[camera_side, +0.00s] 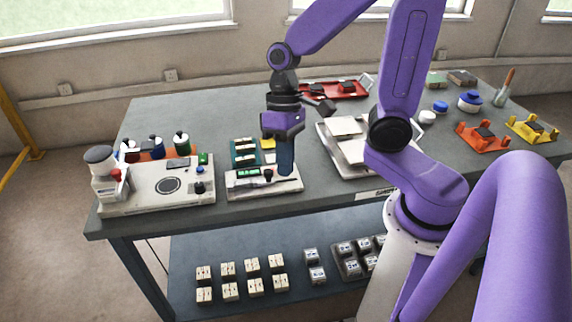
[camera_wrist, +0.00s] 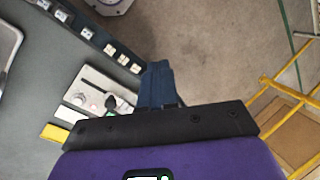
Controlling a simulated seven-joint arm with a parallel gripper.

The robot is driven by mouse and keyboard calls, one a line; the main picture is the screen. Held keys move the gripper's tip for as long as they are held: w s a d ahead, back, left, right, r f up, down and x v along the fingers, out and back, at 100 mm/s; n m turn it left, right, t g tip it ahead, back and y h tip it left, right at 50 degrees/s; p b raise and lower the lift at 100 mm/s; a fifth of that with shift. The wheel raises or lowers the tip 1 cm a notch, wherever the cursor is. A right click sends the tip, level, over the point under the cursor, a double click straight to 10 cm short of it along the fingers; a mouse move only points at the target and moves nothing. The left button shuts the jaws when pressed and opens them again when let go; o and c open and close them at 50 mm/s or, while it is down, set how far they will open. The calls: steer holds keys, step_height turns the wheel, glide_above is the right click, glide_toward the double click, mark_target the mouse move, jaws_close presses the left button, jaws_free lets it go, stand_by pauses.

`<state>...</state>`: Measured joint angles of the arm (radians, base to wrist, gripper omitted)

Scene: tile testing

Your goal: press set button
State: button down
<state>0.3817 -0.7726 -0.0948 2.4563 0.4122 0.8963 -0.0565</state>
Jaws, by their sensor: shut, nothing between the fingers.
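A white control box (camera_side: 240,190) with a small green-lit display (camera_side: 247,174) and a black knob (camera_side: 268,175) sits near the table's front edge. My gripper (camera_side: 286,172) points down over the right end of this box. Its dark blue fingers are shut and empty. The tips are at or just above the box's top face; I cannot tell whether they touch it. In the wrist view, the shut fingers (camera_wrist: 159,70) reach past the right side of the white box (camera_wrist: 97,78). I cannot make out a labelled set button; the fingers may hide it.
A larger white machine (camera_side: 145,200) with a round plate and knobs stands to the left. A dark green rack (camera_side: 244,152) and a yellow block (camera_side: 268,144) stand behind the box. A white scale-like unit (camera_side: 340,128) is at right. Several tiles (camera_side: 229,290) lie on the lower shelf.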

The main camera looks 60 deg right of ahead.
steer(key=w+d+f+m+t+y, duration=0.2)
steer(key=w+d+m+t+y, duration=0.3)
steer(key=w+m, duration=0.85)
steer(key=s+d+f+m+t+h, duration=0.1)
steer(key=s+d+m+t+h, duration=0.3)
steer(key=d+m, duration=0.6)
steer(key=shift+s+d+t, duration=0.3)
steer(key=shift+d+t, duration=0.15)
steer(key=shift+t, duration=0.25)
steer(key=shift+f, duration=0.15)
steer(key=shift+f, duration=4.35)
steer(key=shift+f, duration=0.1)
steer(key=shift+f, duration=0.35)
